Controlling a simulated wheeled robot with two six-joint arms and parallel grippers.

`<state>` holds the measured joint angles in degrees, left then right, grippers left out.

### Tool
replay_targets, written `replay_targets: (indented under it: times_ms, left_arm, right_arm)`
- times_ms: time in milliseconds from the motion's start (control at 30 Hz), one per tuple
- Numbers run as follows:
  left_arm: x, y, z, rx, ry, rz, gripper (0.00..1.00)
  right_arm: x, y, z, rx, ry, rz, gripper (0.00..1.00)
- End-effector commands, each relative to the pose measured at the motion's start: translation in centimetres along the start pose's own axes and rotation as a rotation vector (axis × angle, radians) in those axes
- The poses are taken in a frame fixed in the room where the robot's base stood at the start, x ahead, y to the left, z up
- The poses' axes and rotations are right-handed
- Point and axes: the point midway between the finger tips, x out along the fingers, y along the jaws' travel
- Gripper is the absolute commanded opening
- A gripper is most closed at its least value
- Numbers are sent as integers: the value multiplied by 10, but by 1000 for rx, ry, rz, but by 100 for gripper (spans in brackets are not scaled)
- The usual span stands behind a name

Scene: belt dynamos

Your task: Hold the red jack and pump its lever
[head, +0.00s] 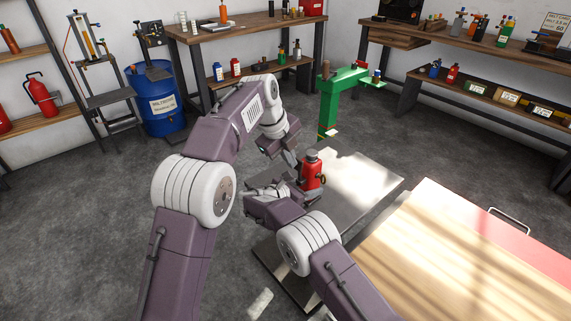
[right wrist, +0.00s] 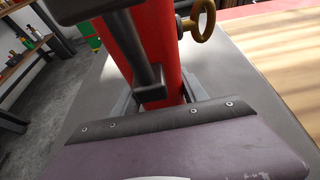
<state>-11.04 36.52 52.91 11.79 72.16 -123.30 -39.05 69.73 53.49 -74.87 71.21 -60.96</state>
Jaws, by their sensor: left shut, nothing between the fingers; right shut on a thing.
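The red jack (head: 313,174) stands upright on a grey metal table (head: 365,175) in the head view, with a dark grey top. The right wrist view shows its red body (right wrist: 160,40) up close, with a brass ring-shaped part (right wrist: 198,22) at its side and a dark rod (right wrist: 128,42) in front. My right gripper (head: 293,188) is low at the left side of the jack and shut on it; its fingers are partly hidden. My left gripper (head: 291,159) is shut and empty, just left of the jack's upper part. I cannot make out the lever clearly.
A green crane-like stand (head: 328,105) rises behind the table. A wooden-topped bench with a red edge (head: 460,250) is at right. A blue drum (head: 163,105) and workbenches line the wall. The grey floor at left is open.

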Motion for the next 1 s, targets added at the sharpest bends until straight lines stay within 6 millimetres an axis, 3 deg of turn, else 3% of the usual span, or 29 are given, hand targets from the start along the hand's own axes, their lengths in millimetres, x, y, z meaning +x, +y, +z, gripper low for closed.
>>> replay_targets:
  times_ms: [67, 1000]
  left_arm:
    - [1, -10, 0, 3, -1, -4, 0]
    - [-4, -26, 0, 2, -2, -10, 0]
  right_arm:
    - [0, 0, 1, 0, -1, 1, 0]
    - [-1, 1, -2, -2, 1, 2, 0]
